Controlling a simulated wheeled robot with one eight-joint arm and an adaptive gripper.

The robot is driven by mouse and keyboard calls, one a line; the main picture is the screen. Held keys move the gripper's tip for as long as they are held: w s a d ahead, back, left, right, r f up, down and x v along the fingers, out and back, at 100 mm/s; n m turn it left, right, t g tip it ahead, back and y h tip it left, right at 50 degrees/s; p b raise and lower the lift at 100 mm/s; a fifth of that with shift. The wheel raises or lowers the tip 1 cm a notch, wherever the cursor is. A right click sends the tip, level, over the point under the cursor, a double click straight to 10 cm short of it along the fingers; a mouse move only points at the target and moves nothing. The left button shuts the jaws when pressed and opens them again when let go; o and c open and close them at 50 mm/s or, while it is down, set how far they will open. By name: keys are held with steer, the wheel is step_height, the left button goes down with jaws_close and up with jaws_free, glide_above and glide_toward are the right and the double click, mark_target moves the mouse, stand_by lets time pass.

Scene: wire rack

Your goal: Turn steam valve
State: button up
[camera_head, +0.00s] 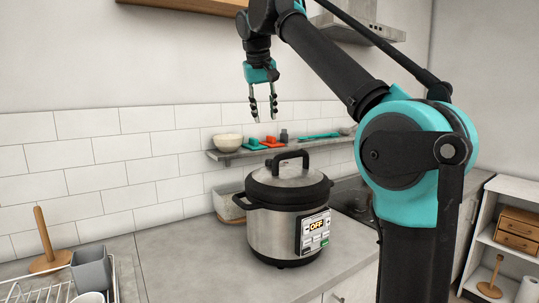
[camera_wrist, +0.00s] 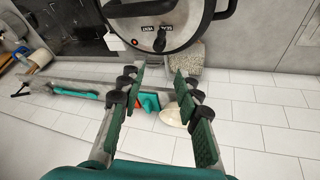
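A steel pressure cooker (camera_head: 275,230) with a black lid and an arched black handle (camera_head: 285,158) stands on the grey counter. Its display reads OFF. In the wrist view part of the lid (camera_wrist: 190,30) shows at the top edge. The steam valve (camera_wrist: 160,42) is a small black knob there, with SEAL and VENT labels beside it. I cannot make out the valve in the head view. My gripper (camera_head: 263,103) points down, high above the cooker and slightly to its left. In the wrist view its fingers (camera_wrist: 158,82) are apart with nothing between them.
A wall shelf (camera_head: 290,146) behind the cooker holds a pale bowl (camera_head: 228,142) and teal and orange items. A dish rack (camera_head: 60,292) with a grey cup (camera_head: 92,270) and a wooden holder (camera_head: 45,245) are at left. Bare counter (camera_head: 185,265) lies left of the cooker.

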mark_target(270, 160)
steer(key=x, duration=1.7)
steer(key=shift+f, duration=0.25)
steer(key=shift+c, duration=0.6)
jaws_close()
